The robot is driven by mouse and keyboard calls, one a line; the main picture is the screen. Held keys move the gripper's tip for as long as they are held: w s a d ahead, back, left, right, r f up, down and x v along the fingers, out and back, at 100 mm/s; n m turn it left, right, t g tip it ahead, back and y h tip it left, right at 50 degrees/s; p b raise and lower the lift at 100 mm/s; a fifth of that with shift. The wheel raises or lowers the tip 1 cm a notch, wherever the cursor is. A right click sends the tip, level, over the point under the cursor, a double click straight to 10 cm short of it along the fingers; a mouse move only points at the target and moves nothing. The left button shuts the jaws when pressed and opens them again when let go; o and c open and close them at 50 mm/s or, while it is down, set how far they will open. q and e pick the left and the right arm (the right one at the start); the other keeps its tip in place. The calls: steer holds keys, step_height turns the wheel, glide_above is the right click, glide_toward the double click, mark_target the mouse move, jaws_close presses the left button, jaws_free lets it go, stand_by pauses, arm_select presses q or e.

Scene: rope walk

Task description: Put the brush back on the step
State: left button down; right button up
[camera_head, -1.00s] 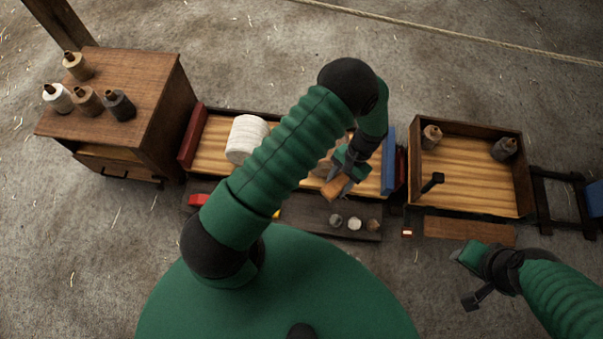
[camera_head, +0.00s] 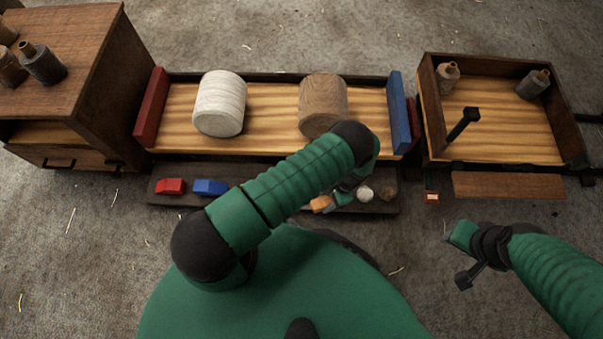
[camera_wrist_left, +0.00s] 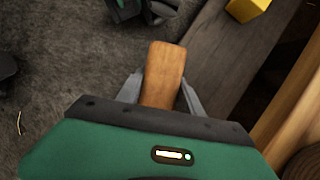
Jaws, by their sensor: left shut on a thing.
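My left gripper (camera_head: 338,196) is shut on the brush, mostly hidden behind its own arm in the head view. The brush's orange-brown wooden end (camera_head: 320,203) shows at the front edge of a long dark low board (camera_head: 270,197). In the left wrist view the brush (camera_wrist_left: 163,72) is a wooden block between the two fingers (camera_wrist_left: 160,92), beside the dark board (camera_wrist_left: 215,55). Whether it touches the board I cannot tell. A brown plank (camera_head: 508,186), step-like, lies before the right-hand tray. My right gripper (camera_head: 462,258) is open and empty over the floor.
A red block (camera_head: 171,186), a blue block (camera_head: 210,187) and small round pieces (camera_head: 365,194) sit on the dark board. A yellow block (camera_wrist_left: 247,8) shows too. Behind are a white roll (camera_head: 220,104) and a brown roll (camera_head: 323,104). The tray (camera_head: 490,120) has a black post (camera_head: 463,124).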

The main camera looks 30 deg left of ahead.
arm_select(q)
steer(key=a+b, duration=0.1)
steer(key=a, duration=0.2)
steer(key=a+f+b, duration=0.1)
steer(key=a, duration=0.5)
steer(key=shift+w+a+f+b, duration=0.15)
steer(key=shift+a+b, duration=0.1)
steer(key=shift+b, duration=0.15)
steer(key=f+b, duration=0.3)
steer(key=shift+a, duration=0.35)
steer(key=shift+f+b, duration=0.3)
steer(key=shift+f, duration=0.1)
steer(key=shift+r+p, duration=0.3)
steer(key=c, duration=0.8)
jaws_free()
steer(key=shift+f, duration=0.15)
steer(key=shift+o, duration=0.2)
